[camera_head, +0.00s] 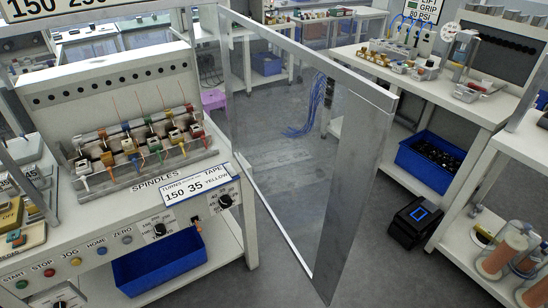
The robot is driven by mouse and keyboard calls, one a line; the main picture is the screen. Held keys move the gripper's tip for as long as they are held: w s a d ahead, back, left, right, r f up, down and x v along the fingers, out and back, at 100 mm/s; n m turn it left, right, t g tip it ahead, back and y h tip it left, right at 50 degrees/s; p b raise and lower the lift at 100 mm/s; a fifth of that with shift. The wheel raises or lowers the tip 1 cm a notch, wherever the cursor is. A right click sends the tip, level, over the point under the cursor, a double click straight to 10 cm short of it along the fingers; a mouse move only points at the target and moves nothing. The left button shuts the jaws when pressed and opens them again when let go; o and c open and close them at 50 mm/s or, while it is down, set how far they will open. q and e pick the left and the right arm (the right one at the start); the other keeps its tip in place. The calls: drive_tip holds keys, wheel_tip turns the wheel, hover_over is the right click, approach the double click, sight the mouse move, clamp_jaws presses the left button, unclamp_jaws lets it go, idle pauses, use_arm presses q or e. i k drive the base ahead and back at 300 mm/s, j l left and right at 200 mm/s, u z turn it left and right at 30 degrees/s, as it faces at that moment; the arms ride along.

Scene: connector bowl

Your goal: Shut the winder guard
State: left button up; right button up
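The winder guard (355,185) is a large clear panel in a pale metal frame, with a wide metal strip down its free edge. It stands open, swung out from the right front side of the winder (112,95), and reaches into the aisle at the picture's middle. Its hinge side is by the post at the upper left. The winder's row of spindles (140,145), with coloured coils and thin wires, is uncovered. Neither of my grippers is in view.
A blue bin (160,268) sits under the winder's front panel of buttons and knobs. A bench (480,108) with parts and a blue bin (438,160) stands at right. A black box (411,222) is on the floor. The floor around the guard's free edge is clear.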

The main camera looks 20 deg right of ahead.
sight(371, 108)
drive_tip(key=l+u, duration=0.2)
drive_tip(key=l, duration=0.25)
drive_tip(key=l+u, duration=0.25)
drive_tip(key=l, duration=0.15)
drive_tip(key=k+l+u, duration=0.2)
drive_tip(key=l, duration=0.2)
drive_tip(key=i+l+u, duration=0.1)
drive_tip(key=l, duration=0.2)
drive_tip(key=i+l+u, duration=0.1)
drive_tip(key=l, duration=0.25)
drive_tip(key=i+l+u, duration=0.1)
drive_tip(key=l, duration=0.25)
drive_tip(key=i+l+u, duration=0.1)
drive_tip(key=l, duration=0.25)
drive_tip(key=i, duration=0.1)
